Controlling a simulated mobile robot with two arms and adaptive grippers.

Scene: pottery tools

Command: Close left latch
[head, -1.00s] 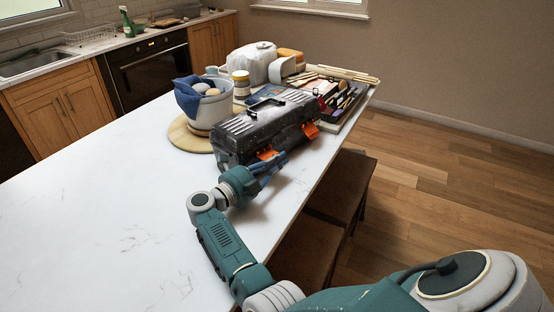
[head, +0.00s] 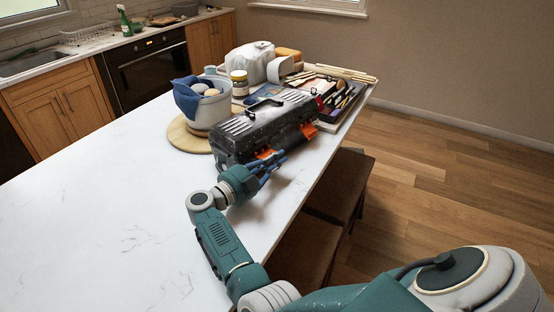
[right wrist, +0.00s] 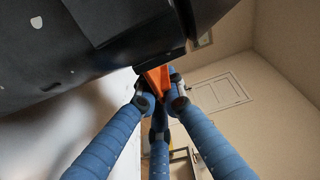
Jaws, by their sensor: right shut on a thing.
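A dark grey toolbox (head: 238,146) with a speckled lid stands on the white table. Its left orange latch (head: 265,153) and right orange latch (head: 308,130) are on the front side. My right gripper (head: 276,163) is at the left latch, with its blue fingers reaching toward it from the front. In the right wrist view, the fingers (right wrist: 159,92) are closed around the orange latch (right wrist: 156,76), just under the dark toolbox edge (right wrist: 130,58). The fingers cover part of the latch. My left gripper is not in view.
A grey pot (head: 210,112) with a blue cloth stands on a round wooden board (head: 180,135) behind the toolbox. A tool tray (head: 331,125) lies to the right. Brown stools (head: 335,190) stand below the table edge. The left tabletop (head: 110,190) is clear.

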